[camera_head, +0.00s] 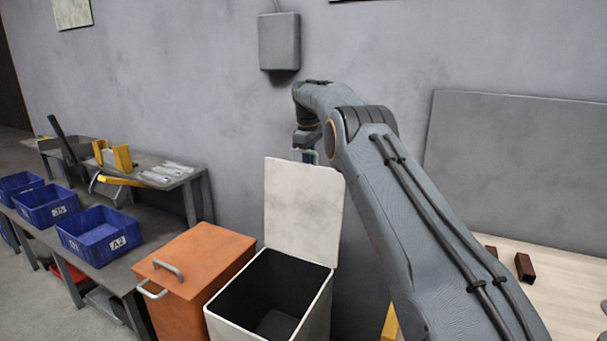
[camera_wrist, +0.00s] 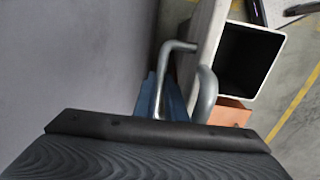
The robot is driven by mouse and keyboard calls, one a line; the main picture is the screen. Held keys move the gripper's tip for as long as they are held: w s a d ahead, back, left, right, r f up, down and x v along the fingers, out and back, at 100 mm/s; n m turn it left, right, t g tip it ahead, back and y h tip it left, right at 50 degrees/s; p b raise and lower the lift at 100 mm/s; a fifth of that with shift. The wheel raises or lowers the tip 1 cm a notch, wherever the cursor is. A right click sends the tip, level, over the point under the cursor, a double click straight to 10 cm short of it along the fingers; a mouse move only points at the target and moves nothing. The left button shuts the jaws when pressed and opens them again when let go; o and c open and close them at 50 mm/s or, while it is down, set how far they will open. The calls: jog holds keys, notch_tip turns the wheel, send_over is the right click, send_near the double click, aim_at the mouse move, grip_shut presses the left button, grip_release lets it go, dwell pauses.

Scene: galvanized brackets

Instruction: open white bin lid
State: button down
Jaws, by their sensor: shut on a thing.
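The white bin (camera_head: 318,312) stands below my arm with its lid (camera_head: 303,205) raised to about upright, hinged at the back edge. The dark inside of the bin is open to view, and it also shows in the wrist view (camera_wrist: 248,60). The lid is seen edge-on there (camera_wrist: 204,36), with its grey bent-bar handle (camera_wrist: 206,92) on the outer side. My gripper (camera_wrist: 172,98), with blue fingers, is shut on the handle. In the head view, my gripper (camera_head: 308,156) is behind the lid's top edge, mostly hidden.
An orange bin (camera_head: 200,262) with its lid down stands directly left of the white bin. A bench with blue boxes (camera_head: 100,236) is farther left. The grey wall is close behind the raised lid. A pale table (camera_head: 560,285) with brown blocks (camera_head: 524,267) is at right.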

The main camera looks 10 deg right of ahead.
jog(key=shift+w+a+r, duration=0.1)
jog(key=shift+w+r, duration=0.05)
jog(key=shift+r, duration=0.15)
jog(key=c, duration=1.8)
grip_release()
jog(key=shift+f, duration=0.1)
